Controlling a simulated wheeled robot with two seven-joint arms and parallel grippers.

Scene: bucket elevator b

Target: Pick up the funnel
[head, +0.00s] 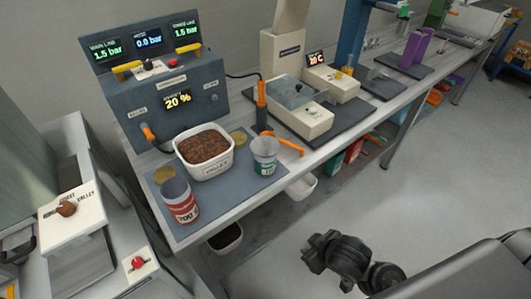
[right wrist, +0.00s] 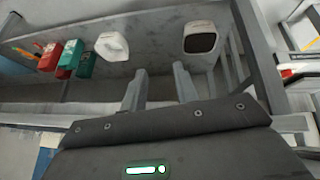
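I cannot clearly make out a funnel. A white, open-looking piece (head: 302,186) sits low under the bench's front edge; it also shows in the right wrist view (right wrist: 112,46), but I cannot tell whether it is the funnel. My right gripper (head: 318,250) is in front of the bench, over the floor and apart from everything. In the right wrist view its two fingers (right wrist: 160,86) stand apart with nothing between them. My left gripper is not in view.
The bench (head: 220,205) holds a white tub of brown granules (head: 206,165), a red-labelled cup (head: 179,201), a green-labelled cup (head: 265,156) and an orange-handled tool (head: 282,143). A white bucket with dark inside (head: 226,238) is below.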

